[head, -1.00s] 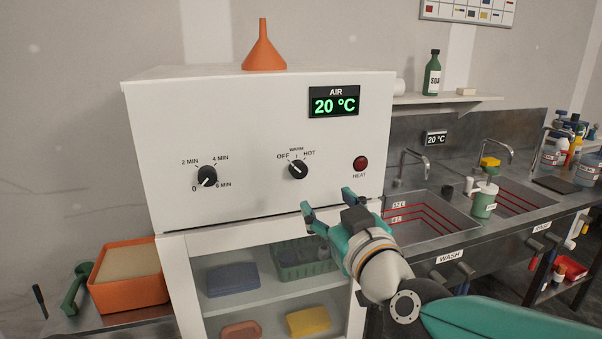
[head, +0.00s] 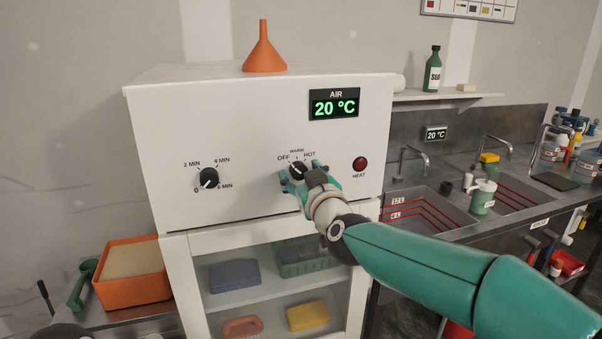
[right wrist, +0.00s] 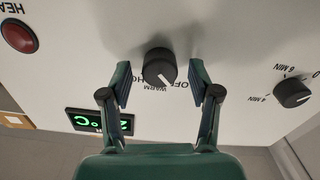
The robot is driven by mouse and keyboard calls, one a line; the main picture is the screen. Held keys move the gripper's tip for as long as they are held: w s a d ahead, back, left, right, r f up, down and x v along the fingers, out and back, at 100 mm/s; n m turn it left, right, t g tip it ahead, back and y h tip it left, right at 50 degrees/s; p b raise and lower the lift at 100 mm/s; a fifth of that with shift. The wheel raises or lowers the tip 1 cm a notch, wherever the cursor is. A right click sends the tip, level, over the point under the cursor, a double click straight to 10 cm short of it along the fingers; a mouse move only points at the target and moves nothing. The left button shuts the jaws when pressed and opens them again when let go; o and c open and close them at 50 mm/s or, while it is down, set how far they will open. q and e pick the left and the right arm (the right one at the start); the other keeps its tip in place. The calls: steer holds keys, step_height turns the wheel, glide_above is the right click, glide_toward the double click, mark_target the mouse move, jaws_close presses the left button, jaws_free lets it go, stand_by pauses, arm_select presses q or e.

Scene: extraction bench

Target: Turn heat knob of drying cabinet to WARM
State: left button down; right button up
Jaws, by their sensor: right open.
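The white drying cabinet (head: 250,120) carries the dark heat knob (head: 296,168) on its front panel, under the marks OFF, WARM and HOT. The knob also shows upside down in the right wrist view (right wrist: 159,67), where its white line points toward OFF. My right gripper (head: 301,174) is open in front of the knob. In the right wrist view its fingers (right wrist: 160,78) stand on either side of the knob, with a visible gap at each side. The gripper partly covers the knob in the head view. My left gripper is not in view.
The timer knob (head: 208,178) is left of the heat knob, and the red heat lamp (head: 360,164) is close at its right. The air display (head: 334,103) reads 20 °C. An orange funnel (head: 264,52) stands on top. Shelves with sponges are below.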

steer(key=shift+c, duration=0.3)
steer(key=c, duration=1.1)
steer(key=shift+m, duration=0.3)
steer(key=m+b, duration=0.1)
steer(key=m, duration=0.2)
steer(key=shift+f+m+b, duration=0.15)
steer(key=shift+m+b, duration=0.85)
steer(key=shift+m, duration=1.6)
steer(key=shift+d, duration=0.1)
steer(key=o, duration=1.2)
steer(key=shift+c, duration=0.2)
